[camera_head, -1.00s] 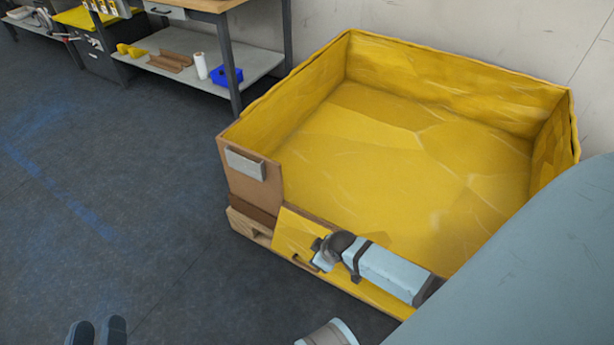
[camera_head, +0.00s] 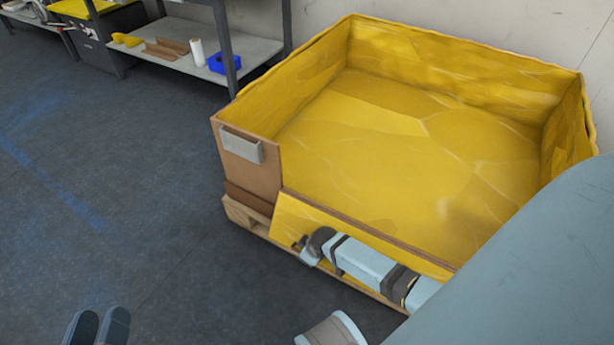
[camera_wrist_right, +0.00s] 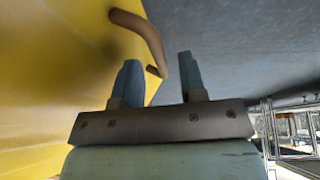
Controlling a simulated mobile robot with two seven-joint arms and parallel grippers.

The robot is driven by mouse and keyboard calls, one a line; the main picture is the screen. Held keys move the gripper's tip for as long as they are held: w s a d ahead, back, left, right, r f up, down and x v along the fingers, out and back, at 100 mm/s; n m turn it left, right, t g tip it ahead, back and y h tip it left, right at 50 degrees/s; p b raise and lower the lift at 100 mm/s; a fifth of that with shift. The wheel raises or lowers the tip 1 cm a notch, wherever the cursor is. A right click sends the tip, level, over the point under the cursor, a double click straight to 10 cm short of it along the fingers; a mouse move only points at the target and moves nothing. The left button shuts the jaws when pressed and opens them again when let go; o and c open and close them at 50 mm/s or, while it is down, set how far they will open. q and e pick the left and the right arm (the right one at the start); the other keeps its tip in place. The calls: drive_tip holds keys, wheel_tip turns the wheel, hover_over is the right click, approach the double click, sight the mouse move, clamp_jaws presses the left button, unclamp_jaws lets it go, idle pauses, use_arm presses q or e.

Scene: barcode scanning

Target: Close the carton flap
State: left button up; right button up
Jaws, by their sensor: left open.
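The large carton (camera_head: 250,165) has yellow inner walls and floor and stands open at the top. Its front flap (camera_head: 300,217) hangs folded down outside the near side, yellow face outward. My right gripper (camera_head: 303,249) is at the flap's lower left part, its arm lying along the flap. In the right wrist view, its two fingers (camera_wrist_right: 160,78) are apart. A brown curved handle (camera_wrist_right: 143,35) on the yellow surface reaches toward the gap between them; I cannot tell whether it touches. My left gripper (camera_head: 97,327) is open and empty at the bottom left, over the floor.
A wooden pallet (camera_head: 240,213) is under the carton. A grey label holder (camera_head: 241,145) is on its front left panel. A shelf rack (camera_head: 236,60) with a blue bin (camera_head: 223,64) stands behind. The dark floor at left is clear.

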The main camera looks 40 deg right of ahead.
drive_tip(key=shift+w+f, duration=0.1)
drive_tip(key=shift+f, duration=0.15)
clamp_jaws()
drive_tip(key=shift+a+r, duration=0.1)
